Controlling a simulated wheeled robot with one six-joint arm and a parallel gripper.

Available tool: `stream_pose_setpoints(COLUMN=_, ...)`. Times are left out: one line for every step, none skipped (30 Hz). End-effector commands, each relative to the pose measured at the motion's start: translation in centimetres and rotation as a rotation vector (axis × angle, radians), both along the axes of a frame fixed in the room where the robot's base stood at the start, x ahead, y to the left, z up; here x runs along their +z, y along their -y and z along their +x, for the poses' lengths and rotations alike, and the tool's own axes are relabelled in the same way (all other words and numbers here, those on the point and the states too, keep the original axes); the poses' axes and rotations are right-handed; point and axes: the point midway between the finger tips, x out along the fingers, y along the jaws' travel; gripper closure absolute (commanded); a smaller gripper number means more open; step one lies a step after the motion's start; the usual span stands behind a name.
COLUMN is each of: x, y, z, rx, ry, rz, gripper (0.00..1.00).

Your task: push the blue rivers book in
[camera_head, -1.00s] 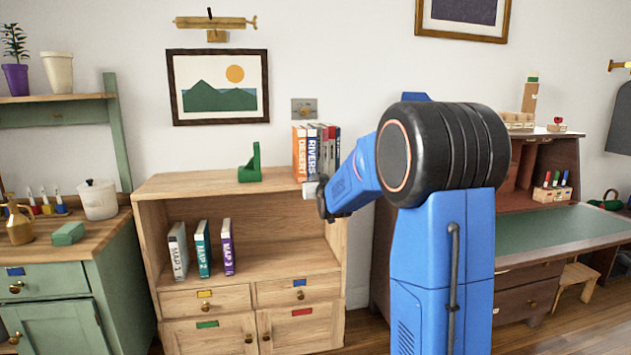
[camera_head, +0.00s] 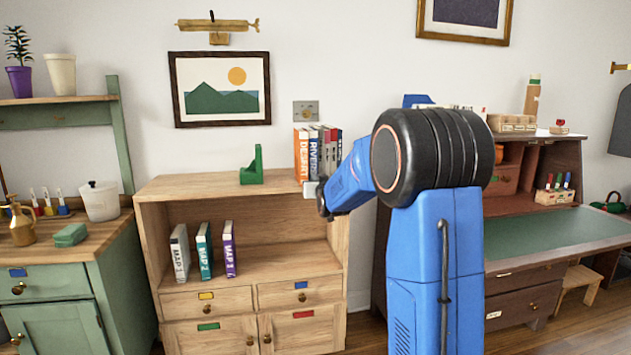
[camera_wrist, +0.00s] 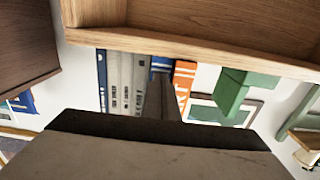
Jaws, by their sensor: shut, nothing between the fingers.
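The blue RIVERS book (camera_head: 314,150) stands upright on top of the wooden bookcase, between the orange DESERT book (camera_head: 301,152) and several grey and dark books (camera_head: 328,145). My gripper (camera_head: 314,189) is shut and empty, low in front of the blue book's spine, and hides its lower end. In the wrist view the scene is upside down. My gripper's fingers (camera_wrist: 161,95) lie over the blue book (camera_wrist: 161,64), beside the orange book (camera_wrist: 184,75). I cannot tell whether the fingers touch the spine.
A green bookend (camera_head: 251,168) stands left of the row, with bare bookcase top (camera_head: 200,183) around it. Map books (camera_head: 204,250) stand on the shelf below. A desk (camera_head: 560,235) is to the right and a green cabinet (camera_head: 50,285) to the left.

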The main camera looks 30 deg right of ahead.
Motion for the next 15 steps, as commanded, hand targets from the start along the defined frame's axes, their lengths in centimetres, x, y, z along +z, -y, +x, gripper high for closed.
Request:
stream_pose_setpoints(x=0.0, y=0.0, z=0.1, rx=0.0, ry=0.0, rz=0.0, gripper=1.0)
stream_pose_setpoints(x=0.0, y=0.1, z=0.2, rx=0.0, ry=0.0, rz=0.0, gripper=1.0)
stream_pose_setpoints(x=0.0, y=0.1, z=0.3, rx=0.0, ry=0.0, rz=0.0, gripper=1.0)
stream_pose_setpoints(x=0.0, y=0.1, z=0.4, rx=0.0, ry=0.0, rz=0.0, gripper=1.0)
stream_pose_setpoints(x=0.0, y=0.1, z=0.5, rx=0.0, ry=0.0, rz=0.0, gripper=1.0)
stream_pose_setpoints(x=0.0, y=0.2, z=0.6, rx=0.0, ry=0.0, rz=0.0, gripper=1.0)
stream_pose_setpoints(x=0.0, y=0.2, z=0.6, rx=0.0, ry=0.0, rz=0.0, gripper=1.0)
stream_pose_setpoints(x=0.0, y=0.2, z=0.7, rx=0.0, ry=0.0, rz=0.0, gripper=1.0)
stream_pose_setpoints(x=-0.1, y=0.2, z=0.8, rx=0.0, ry=-0.001, rz=0.0, gripper=1.0)
stream_pose_setpoints(x=-0.1, y=0.2, z=0.9, rx=0.0, ry=-0.001, rz=0.0, gripper=1.0)
stream_pose_setpoints(x=-0.1, y=0.3, z=0.9, rx=0.0, ry=-0.001, rz=0.0, gripper=1.0)
stream_pose_setpoints(x=-0.1, y=0.3, z=1.0, rx=0.0, ry=-0.001, rz=0.0, gripper=1.0)
stream_pose_setpoints(x=-0.1, y=0.3, z=1.1, rx=0.0, ry=-0.001, rz=0.0, gripper=1.0)
stream_pose_setpoints(x=-0.1, y=0.3, z=1.2, rx=0.0, ry=-0.002, rz=0.001, gripper=1.0)
stream_pose_setpoints(x=-0.1, y=0.4, z=1.2, rx=0.0, ry=-0.002, rz=0.001, gripper=1.0)
